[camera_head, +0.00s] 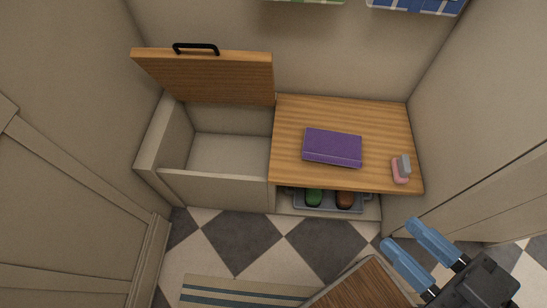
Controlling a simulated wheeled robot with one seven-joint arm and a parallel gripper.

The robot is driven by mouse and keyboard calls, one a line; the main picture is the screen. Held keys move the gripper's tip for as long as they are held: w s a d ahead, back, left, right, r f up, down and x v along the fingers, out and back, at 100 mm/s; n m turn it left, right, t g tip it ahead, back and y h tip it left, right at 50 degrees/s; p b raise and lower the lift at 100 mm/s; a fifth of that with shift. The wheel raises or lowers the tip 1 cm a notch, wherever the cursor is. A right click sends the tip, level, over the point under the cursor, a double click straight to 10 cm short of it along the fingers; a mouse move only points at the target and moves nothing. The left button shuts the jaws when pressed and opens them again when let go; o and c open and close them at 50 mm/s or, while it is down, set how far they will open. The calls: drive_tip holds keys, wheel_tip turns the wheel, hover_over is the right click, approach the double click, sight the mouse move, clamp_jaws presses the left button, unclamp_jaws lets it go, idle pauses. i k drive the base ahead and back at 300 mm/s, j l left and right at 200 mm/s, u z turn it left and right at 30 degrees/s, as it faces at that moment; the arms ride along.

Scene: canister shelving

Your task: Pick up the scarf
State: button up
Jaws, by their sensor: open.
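A folded purple cloth (332,147), which looks like the scarf, lies flat on the wooden bench top (290,118), a little right of the middle of the picture. My gripper (396,239) is at the lower right, with two blue fingers spread apart and nothing between them. It is nearer to me than the bench front and to the lower right of the cloth, well apart from it. All of the cloth's top shows.
A small pink and grey item (401,169) sits on the bench's right end. Left of it, a wooden lid (205,75) stands open over an empty-looking bin (228,154). A tray (328,206) with green and brown items is below. A striped rug (235,292) lies on the checkered floor.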

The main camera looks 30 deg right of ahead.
sight(330, 147)
drive_tip(key=i+j+u, duration=0.15)
drive_tip(key=i+u, duration=0.35)
drive_tip(key=i+j+z, duration=0.1)
drive_tip(key=i+z, duration=0.15)
drive_tip(key=z, duration=0.2)
drive_tip(key=i+j+z, duration=0.15)
drive_tip(key=z, duration=0.3)
drive_tip(key=i, duration=0.05)
